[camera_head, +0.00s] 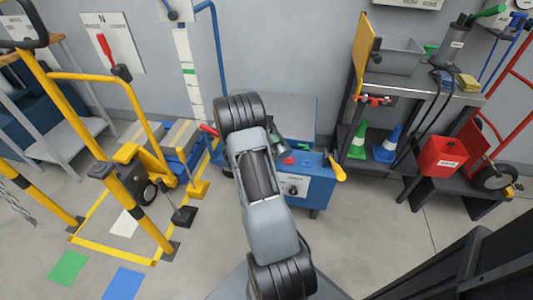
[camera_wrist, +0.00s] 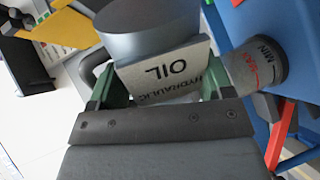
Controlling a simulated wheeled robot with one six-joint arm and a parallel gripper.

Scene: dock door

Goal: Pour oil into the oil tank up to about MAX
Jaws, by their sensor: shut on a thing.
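In the wrist view, my gripper (camera_wrist: 160,88) has its green fingers on either side of a grey can (camera_wrist: 150,25) with a white label reading HYDRAULIC OIL, and is shut on it. The label appears upside down in this view. The oil tank (camera_wrist: 270,72), a grey cylinder with MIN and MAX marks, is close to the right of the can, beside a blue body. No oil stream shows, and I cannot tell the oil level or the can's tilt. In the head view, my arm hides most of the gripper and can above the blue unit (camera_head: 312,192).
A yellow-railed frame (camera_head: 140,115) stands at the left. A grey workbench (camera_head: 440,92) with a red bin (camera_head: 440,157) beneath it is at the right. Floor in front of the blue unit is clear at right.

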